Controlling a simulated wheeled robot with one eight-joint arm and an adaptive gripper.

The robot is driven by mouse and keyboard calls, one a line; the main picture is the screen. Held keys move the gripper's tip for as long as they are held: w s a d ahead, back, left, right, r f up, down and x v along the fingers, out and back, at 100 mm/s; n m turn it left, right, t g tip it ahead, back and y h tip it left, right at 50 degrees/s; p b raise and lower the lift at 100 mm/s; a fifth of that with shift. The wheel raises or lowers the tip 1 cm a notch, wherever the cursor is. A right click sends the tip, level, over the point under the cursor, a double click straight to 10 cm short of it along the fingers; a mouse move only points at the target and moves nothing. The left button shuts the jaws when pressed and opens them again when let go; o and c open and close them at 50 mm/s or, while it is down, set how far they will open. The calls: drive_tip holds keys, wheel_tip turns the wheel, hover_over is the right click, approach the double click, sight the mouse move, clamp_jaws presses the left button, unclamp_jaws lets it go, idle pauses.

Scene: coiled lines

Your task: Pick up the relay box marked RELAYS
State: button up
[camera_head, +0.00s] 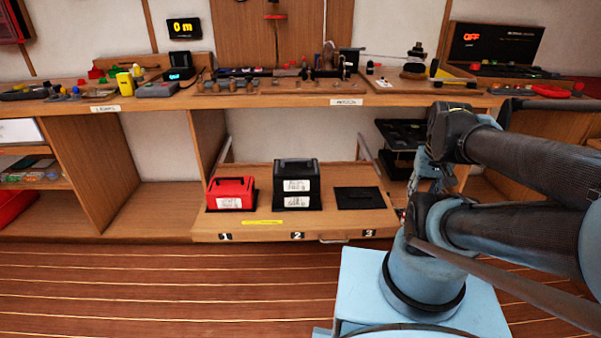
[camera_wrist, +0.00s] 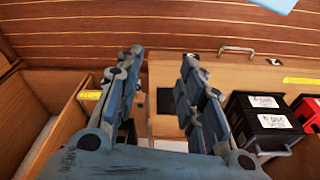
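At position 2 of a wooden pull-out tray (camera_head: 240,230), black boxes with white labels seem to be stacked two high: an upper one (camera_head: 296,173) with a handle and a lower one (camera_head: 296,203). The stack also shows at the right of the wrist view (camera_wrist: 262,120). A red box (camera_head: 231,190) with a handle sits at position 1. I cannot read which label says RELAYS. My gripper (camera_wrist: 160,68) is open and empty, its fingers over the flat black pad (camera_head: 359,197) at position 3, to the side of the black stack. In the head view my arm mostly hides it.
A workbench (camera_head: 250,101) with many small items runs above the tray. Wooden dividers (camera_head: 90,160) stand left of it. A dark rack (camera_head: 402,135) stands behind at the right. The plank floor (camera_head: 150,290) in front is clear.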

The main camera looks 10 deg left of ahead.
drive_tip(key=shift+r, duration=0.1)
drive_tip(key=w+a+r+n+g+y, duration=0.1)
drive_tip(key=w+a+r+n+y, duration=0.1)
drive_tip(key=w+a+r+n, duration=0.6)
drive_tip(key=w+a+r+n+g+y, duration=0.1)
drive_tip(key=w+a+r+n, duration=0.45)
drive_tip(key=w+a, duration=0.75)
drive_tip(key=n+g+y, duration=0.1)
drive_tip(key=n, duration=0.6)
hover_over(296, 171)
drive_tip(key=w+d, duration=0.2)
drive_tip(key=w, duration=0.2)
drive_tip(key=f, duration=1.4)
drive_tip(key=shift+w+f, duration=0.2)
drive_tip(key=shift+s+x, duration=0.15)
drive_tip(key=shift+x, duration=1.2)
drive_tip(key=shift+s+x, duration=0.1)
drive_tip(key=shift+x, duration=1.25)
drive_tip(key=shift+a+r, duration=0.1)
drive_tip(key=shift+a, duration=0.05)
